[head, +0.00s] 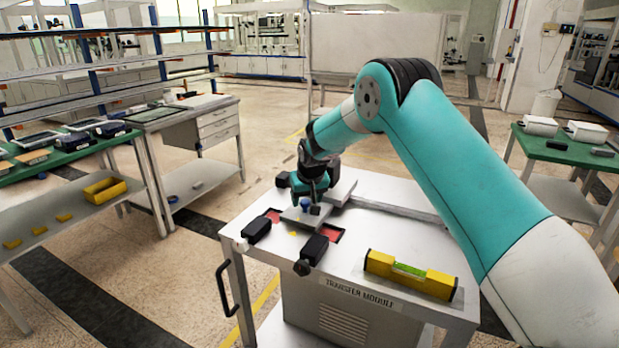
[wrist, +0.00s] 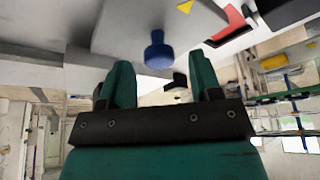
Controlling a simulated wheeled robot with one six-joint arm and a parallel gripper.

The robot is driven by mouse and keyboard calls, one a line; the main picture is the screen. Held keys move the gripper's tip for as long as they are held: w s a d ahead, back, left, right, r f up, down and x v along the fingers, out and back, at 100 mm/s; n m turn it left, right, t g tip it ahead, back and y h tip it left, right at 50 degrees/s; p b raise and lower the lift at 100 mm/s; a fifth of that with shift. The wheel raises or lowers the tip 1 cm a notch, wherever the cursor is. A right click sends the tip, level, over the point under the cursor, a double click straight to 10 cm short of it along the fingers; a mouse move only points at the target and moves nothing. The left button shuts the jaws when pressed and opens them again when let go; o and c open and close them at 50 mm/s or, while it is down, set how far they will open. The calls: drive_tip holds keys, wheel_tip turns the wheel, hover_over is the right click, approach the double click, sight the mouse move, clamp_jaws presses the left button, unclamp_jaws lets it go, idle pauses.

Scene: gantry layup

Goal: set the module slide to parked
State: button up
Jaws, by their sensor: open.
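The module slide is a grey plate (head: 292,216) on top of the transfer module cart (head: 350,270), with a blue knob (head: 305,205) standing on it. Red patches (head: 331,233) show on both sides of the plate's front, and a small yellow mark (head: 293,234) lies in front of it. My gripper (head: 312,198) is above and behind the knob, and partly hides the plate. In the wrist view, the blue knob (wrist: 158,52) on the plate (wrist: 120,28) shows beyond my open gripper (wrist: 162,76). The fingers look apart from the knob.
Two black blocks (head: 314,250) stand at the cart's front left. A yellow spirit level (head: 412,274) lies at its front right. A black handle (head: 226,288) sticks out at the left.

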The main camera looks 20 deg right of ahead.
drive_tip(key=b+v, duration=0.1)
drive_tip(key=v, duration=1.5)
drive_tip(key=s+a+r+n+g+y+p, duration=0.1)
drive_tip(key=s+a, duration=0.3)
drive_tip(key=s, duration=0.9)
drive_tip(key=s+a+r+n+g+y+p, duration=0.1)
drive_tip(key=s+a+r+n+g+y, duration=0.1)
drive_tip(key=s, duration=1.1)
drive_tip(key=s+a+r+n+g+y+p, duration=0.1)
drive_tip(key=s+a+n, duration=0.4)
drive_tip(key=s, duration=0.8)
drive_tip(key=a+r+p, duration=0.1)
drive_tip(key=a+r, duration=0.1)
drive_tip(key=a, duration=0.1)
drive_tip(key=shift+s+a+r+g+y, duration=0.2)
drive_tip(key=shift+s+g+y, duration=0.1)
drive_tip(key=shift+s, duration=0.1)
